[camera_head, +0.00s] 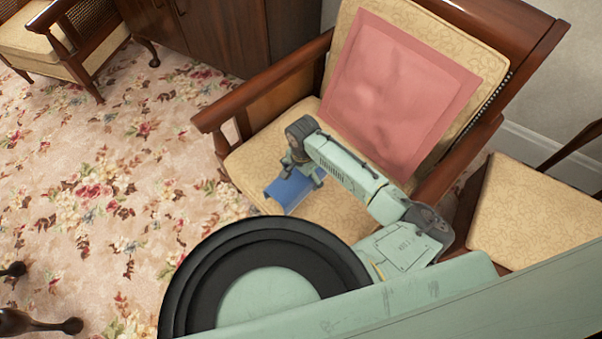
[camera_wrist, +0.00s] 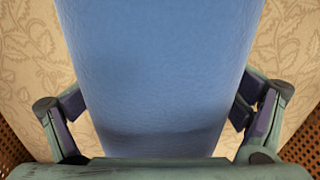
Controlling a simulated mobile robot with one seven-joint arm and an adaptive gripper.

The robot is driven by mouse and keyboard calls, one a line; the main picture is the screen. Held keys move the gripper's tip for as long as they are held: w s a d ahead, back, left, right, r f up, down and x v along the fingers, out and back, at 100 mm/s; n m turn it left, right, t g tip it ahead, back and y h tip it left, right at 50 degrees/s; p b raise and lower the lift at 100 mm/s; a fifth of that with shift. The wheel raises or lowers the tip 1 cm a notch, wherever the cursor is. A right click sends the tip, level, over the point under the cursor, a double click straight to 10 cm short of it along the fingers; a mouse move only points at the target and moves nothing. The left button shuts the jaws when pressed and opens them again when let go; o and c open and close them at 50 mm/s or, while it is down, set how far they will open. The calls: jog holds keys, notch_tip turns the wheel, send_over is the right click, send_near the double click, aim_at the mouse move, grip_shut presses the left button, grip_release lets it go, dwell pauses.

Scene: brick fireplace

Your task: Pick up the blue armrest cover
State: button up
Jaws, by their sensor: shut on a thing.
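The blue armrest cover (camera_head: 289,190) is a curved blue piece at the patterned cream seat (camera_head: 254,168) of the wooden armchair. In the wrist view the cover (camera_wrist: 160,75) fills the middle, with the cream fabric behind it on both sides. My gripper (camera_wrist: 158,108) has one finger on each side of the cover and is shut on it. In the head view my gripper (camera_head: 301,178) is over the seat, and my wrist hides part of the cover. I cannot tell whether the cover touches the seat.
A pink cushion (camera_head: 397,92) leans on the chair's backrest. Wooden armrests (camera_head: 262,88) flank the seat. Another cream-seated chair (camera_head: 530,210) stands close on the right, and one more (camera_head: 62,62) at the upper left. A dark wooden cabinet (camera_head: 215,40) is behind. The floral carpet (camera_head: 110,170) at left is mostly open.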

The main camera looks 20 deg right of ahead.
jog(key=shift+c, duration=1.2)
jog(key=shift+r, duration=0.3)
jog(key=r, duration=0.2)
jog(key=s, duration=0.1)
jog(key=shift+d+r+b, duration=0.4)
jog(key=shift+c, duration=0.8)
jog(key=s+d, duration=0.3)
jog(key=s, duration=0.1)
jog(key=s+d+r+b, duration=0.1)
jog(key=s+d, duration=0.1)
jog(key=s, duration=0.2)
jog(key=s+d+b, duration=0.1)
jog(key=s+d, duration=0.2)
jog(key=s, duration=0.1)
jog(key=shift+d+r, duration=0.25)
jog(key=shift+d, duration=0.05)
jog(key=c, duration=0.7)
